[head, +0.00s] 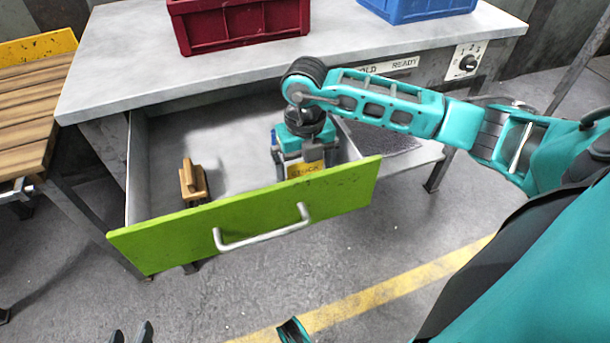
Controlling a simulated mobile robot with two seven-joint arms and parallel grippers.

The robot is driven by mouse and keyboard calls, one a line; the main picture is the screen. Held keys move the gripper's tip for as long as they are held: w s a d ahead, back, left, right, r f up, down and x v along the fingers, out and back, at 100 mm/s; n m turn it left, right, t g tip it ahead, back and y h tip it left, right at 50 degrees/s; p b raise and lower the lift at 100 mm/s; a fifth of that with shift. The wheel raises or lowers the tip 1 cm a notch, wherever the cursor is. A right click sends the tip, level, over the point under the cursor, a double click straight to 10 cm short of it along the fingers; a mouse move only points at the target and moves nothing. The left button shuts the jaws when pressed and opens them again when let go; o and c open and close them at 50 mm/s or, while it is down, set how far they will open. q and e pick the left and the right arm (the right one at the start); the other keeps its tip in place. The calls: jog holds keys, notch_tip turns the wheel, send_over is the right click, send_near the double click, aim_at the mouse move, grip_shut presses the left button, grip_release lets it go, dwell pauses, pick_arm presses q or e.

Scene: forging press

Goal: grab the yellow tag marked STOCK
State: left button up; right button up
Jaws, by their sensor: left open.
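The yellow tag marked STOCK (306,169) is inside the open drawer, close behind the green front (180,236) at its right part. The gripper body hides the tag's upper part.
A brown block-like object (193,182) lies in the drawer's left part. The drawer front has a silver handle (262,232). A red crate (240,22) and a blue crate (415,8) stand on the grey bench top (150,62). A slatted wooden surface (30,110) is at the left.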

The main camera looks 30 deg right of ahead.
jog(key=shift+f, duration=0.1)
jog(key=c, duration=1)
jog(key=shift+o, duration=0.2)
